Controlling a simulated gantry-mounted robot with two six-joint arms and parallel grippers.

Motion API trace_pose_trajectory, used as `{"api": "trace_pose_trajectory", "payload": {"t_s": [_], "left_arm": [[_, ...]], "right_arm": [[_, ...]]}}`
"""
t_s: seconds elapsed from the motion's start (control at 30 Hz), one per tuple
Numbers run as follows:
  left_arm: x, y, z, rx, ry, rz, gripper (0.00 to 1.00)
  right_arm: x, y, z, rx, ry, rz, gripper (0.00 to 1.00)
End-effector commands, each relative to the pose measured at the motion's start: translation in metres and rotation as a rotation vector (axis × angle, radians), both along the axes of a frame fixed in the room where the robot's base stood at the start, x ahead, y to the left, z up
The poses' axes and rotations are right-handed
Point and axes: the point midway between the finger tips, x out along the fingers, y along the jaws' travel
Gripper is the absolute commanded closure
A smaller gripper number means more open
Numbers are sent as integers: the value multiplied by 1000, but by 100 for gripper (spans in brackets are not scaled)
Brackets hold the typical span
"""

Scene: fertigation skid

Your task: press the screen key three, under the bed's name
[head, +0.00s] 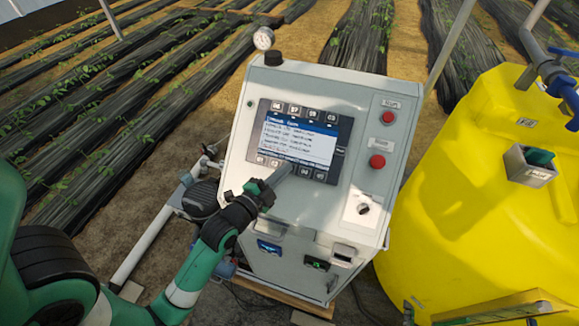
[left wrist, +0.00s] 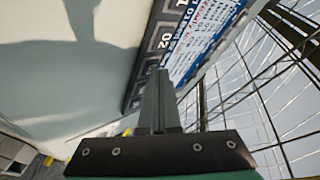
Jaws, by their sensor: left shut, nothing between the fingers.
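The control panel's screen (head: 297,137) shows a blue header and several lines of text too small to read. Small grey keys line its top and bottom edges; bottom-row keys show left (head: 261,159) and right (head: 320,175) of my gripper. My left gripper (head: 283,171) is shut and empty, its tip over the middle of the bottom row, hiding what lies behind it. I cannot tell whether the tip touches. In the left wrist view the shut fingers (left wrist: 163,77) point along the panel towards the screen (left wrist: 203,38), beside a key marked like "02" (left wrist: 165,41).
The grey cabinet (head: 233,150) also carries two red buttons (head: 377,161), a black rotary knob (head: 363,208) and a black cap on top (head: 273,58). A yellow tank (head: 480,190) stands close on the right. Pipes and a pump (head: 200,199) lie left of the cabinet.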

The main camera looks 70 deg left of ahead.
Motion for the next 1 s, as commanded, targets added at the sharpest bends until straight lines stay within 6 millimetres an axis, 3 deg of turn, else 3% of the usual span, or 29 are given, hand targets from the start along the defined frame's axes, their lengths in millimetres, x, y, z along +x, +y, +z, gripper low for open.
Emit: {"api": "trace_pose_trajectory", "payload": {"t_s": [0.2, 0.57, 1.0], "left_arm": [[-5, -6, 10, -2, 2, 0, 100], [-6, -7, 11, 0, 1, 0, 100], [-24, -28, 43, -1, 2, -1, 100]], "right_arm": [[0, 0, 13, 0, 0, 0, 100], [0, 0, 13, 0, 0, 0, 100], [0, 0, 49, 0, 0, 0, 100]]}}
